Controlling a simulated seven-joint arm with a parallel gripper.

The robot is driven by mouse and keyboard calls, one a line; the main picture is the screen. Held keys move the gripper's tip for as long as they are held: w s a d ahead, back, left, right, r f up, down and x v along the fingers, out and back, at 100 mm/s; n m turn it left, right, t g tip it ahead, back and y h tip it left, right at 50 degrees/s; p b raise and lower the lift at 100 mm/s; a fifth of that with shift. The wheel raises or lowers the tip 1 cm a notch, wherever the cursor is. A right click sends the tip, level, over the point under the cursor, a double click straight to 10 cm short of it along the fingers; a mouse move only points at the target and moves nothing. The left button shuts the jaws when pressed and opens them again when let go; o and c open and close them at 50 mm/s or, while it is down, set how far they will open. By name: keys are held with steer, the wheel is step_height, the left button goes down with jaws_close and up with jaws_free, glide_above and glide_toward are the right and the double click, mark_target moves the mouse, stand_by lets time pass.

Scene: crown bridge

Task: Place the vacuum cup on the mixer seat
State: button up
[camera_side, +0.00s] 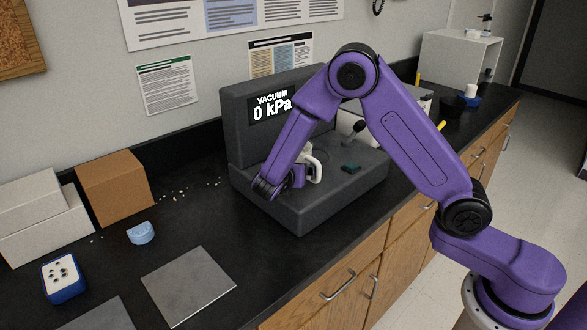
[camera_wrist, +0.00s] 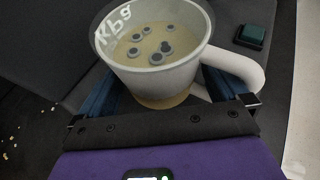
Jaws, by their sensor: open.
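The white vacuum cup (camera_wrist: 150,75) with a side handle fills the upper middle of the wrist view. Several grey round pieces show over its tan inside. It stands upright over the mixer's grey base, with a tan band at its foot; the seat itself is hidden. In the side view its white handle (camera_side: 315,166) shows beside my gripper (camera_side: 294,178). My gripper's blue fingers (camera_wrist: 160,101) are open, one on each side of the cup's lower part; I cannot tell whether they touch it. The dark grey mixer (camera_side: 310,212) displays "VACUUM 0 kPa".
A dark green button (camera_side: 350,168) is on the mixer base, right of the cup. A grey plate (camera_side: 188,286), light-blue cup (camera_side: 140,233), blue holder (camera_side: 63,278) and boxes (camera_side: 113,188) are to the left. Small white bits lie scattered behind. The counter before the mixer is clear.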

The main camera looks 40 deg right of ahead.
steer(key=v, duration=1.1)
steer(key=s+d+m+g+y, duration=0.2)
steer(key=s+m+y, duration=0.2)
steer(key=s, duration=0.6)
steer(key=s+d+m+g+y, duration=0.2)
steer(key=s+m+y, duration=0.2)
steer(key=s, duration=0.6)
steer(key=s+d+r+m+g+y, duration=0.1)
steer(key=s+d+m+g+y, duration=0.1)
steer(key=s, duration=0.9)
steer(key=m+g+y, duration=0.1)
steer(key=m+y, duration=0.1)
steer(key=shift+d+m, duration=0.3)
steer(key=shift+d, duration=0.05)
